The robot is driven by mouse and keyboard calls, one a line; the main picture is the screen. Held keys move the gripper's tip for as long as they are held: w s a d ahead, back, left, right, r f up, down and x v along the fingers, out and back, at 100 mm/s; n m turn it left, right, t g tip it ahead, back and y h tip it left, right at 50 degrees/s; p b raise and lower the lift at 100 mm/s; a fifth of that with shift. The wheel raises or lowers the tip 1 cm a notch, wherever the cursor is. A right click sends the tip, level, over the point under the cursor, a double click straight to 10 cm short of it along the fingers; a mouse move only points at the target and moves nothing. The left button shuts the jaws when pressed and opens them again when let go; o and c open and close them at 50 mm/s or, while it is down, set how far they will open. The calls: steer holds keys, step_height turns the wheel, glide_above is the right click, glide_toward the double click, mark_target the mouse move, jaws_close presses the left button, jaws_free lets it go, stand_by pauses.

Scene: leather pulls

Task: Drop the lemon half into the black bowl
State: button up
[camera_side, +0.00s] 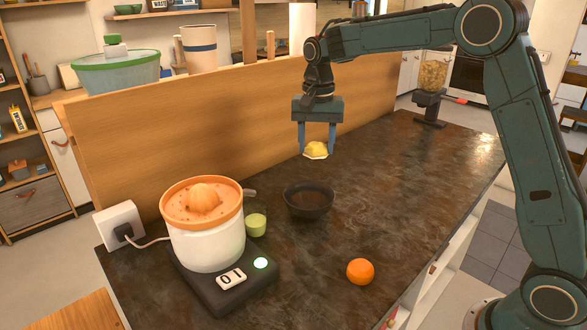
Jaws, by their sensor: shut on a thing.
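The lemon half (316,149) is yellow with a pale rim. My gripper (317,147) is shut on it, a finger at each side, and holds it in the air. The black bowl (309,207) stands upright on the dark counter, below the lemon half in the picture and slightly left of it. The part of the bowl's inside that shows looks empty. The lemon half and the bowl are apart. How far the lemon half is from the bowl in depth is hard to tell from this one view.
An orange (360,271) lies at the front. A wooden panel (240,110) runs behind the counter (400,190), whose right part is mostly clear.

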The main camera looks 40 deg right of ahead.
steer(key=shift+f, duration=0.1)
steer(key=shift+f, duration=2.9)
steer(key=o, duration=1.2)
steer(key=shift+c, duration=0.2)
steer(key=shift+r, duration=0.1)
step_height(320, 180, up, 13)
steer(key=shift+f, duration=0.15)
steer(key=shift+r, duration=0.5)
